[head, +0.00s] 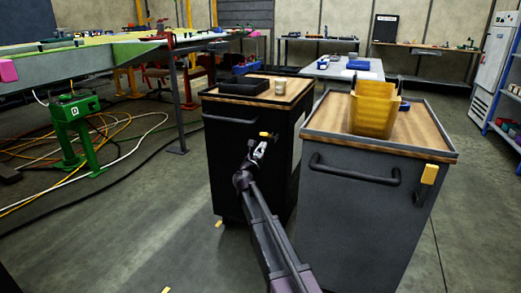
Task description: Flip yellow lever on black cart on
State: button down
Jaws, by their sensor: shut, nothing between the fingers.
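The black cart (228,165) stands left of centre with a wood top and a dark bar handle on its front. A small yellow lever (265,134) shows at the right of its front face. My gripper (260,147) is shut and empty, just below the lever in the picture. I cannot tell whether it touches the lever. The gripper and wrist cover part of the cart's front. The lever is too small to tell its setting.
A dark grey cart (350,225) stands close on the right, with its own yellow lever (428,173) and a yellow bin (373,108) on top. A black tray (244,90) and a cup (279,87) sit on the black cart. Cables (105,135) cross the floor left.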

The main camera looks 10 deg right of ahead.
jog(key=shift+w+d+r+p, duration=0.1)
jog(key=shift+w+r+p, duration=0.05)
jog(key=shift+r+p, duration=0.15)
jog(key=shift+w+d+r+p, duration=0.1)
jog(key=shift+w+r+p, duration=0.05)
jog(key=shift+r, duration=0.25)
jog(key=shift+a+r, duration=0.1)
jog(key=shift+a, duration=0.1)
